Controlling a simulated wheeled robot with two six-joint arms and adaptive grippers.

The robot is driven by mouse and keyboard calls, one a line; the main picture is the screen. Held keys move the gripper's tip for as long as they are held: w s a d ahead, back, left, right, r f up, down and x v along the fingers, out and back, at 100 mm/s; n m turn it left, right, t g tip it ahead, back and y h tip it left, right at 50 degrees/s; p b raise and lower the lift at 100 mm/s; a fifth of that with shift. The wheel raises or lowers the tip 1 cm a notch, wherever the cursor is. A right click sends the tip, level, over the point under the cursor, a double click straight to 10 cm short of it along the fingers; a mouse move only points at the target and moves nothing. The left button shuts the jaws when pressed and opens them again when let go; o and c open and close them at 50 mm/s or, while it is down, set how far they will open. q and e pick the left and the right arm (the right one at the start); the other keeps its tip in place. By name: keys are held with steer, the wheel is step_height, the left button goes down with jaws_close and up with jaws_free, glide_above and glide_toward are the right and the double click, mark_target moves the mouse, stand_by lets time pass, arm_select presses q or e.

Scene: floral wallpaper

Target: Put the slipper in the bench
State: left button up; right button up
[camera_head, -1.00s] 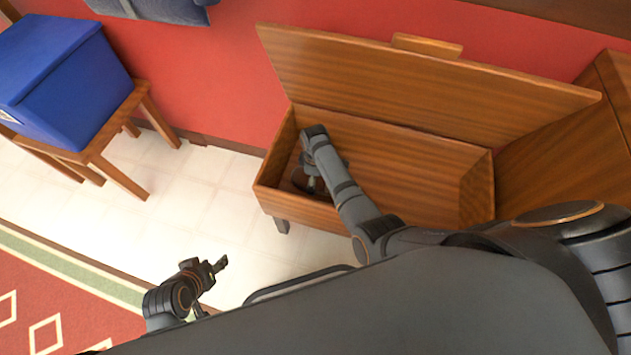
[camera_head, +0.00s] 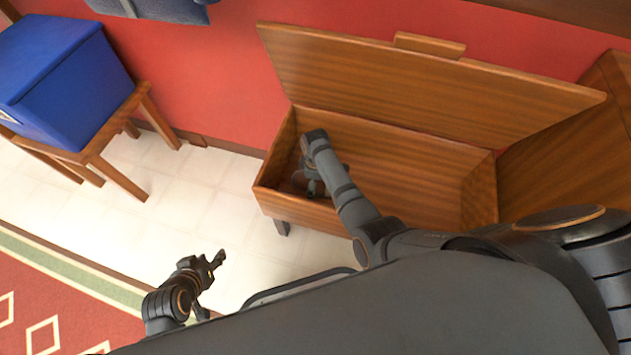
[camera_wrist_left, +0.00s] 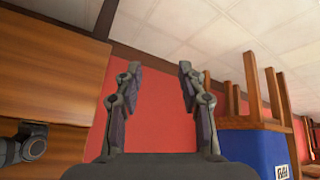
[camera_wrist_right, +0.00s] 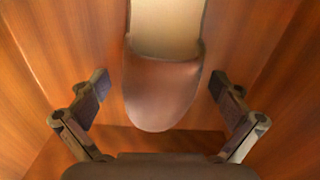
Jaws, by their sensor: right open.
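The wooden bench (camera_head: 277,203) stands against the red wall with its lid (camera_head: 420,85) raised. My right arm reaches into its left part, and my right gripper (camera_head: 312,187) is low inside it. In the right wrist view, the slipper (camera_wrist_right: 160,95), with a brown toe and beige insole, is inside the bench with its toe towards my gripper. My right gripper (camera_wrist_right: 159,84) is open, with one finger on each side of the slipper and visible gaps. In the head view, the slipper is not clearly seen. My left gripper (camera_head: 217,260) is open and empty outside the bench; it shows in the left wrist view (camera_wrist_left: 160,70).
A blue box (camera_head: 65,75) sits on a small wooden table (camera_head: 120,125) at the left. A wooden cabinet-like piece (camera_head: 570,160) stands right of the bench. Pale tiled floor (camera_head: 180,210) is clear between the bench and the red rug (camera_head: 50,290).

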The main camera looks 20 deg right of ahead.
step_height(320, 180, up, 5)
steer(key=p, duration=0.2)
steer(key=shift+f+p, duration=0.2)
steer(key=shift+p, duration=0.2)
step_height(320, 180, up, 8)
steer(key=p, duration=0.3)
steer(key=shift+f, duration=0.15)
arm_select(q)
steer(key=s+a+r+g+y, duration=0.1)
steer(key=s+a+r+g, duration=0.1)
steer(key=s+r+g, duration=0.2)
steer(key=shift+r+g, duration=0.3)
steer(key=shift+r, duration=0.05)
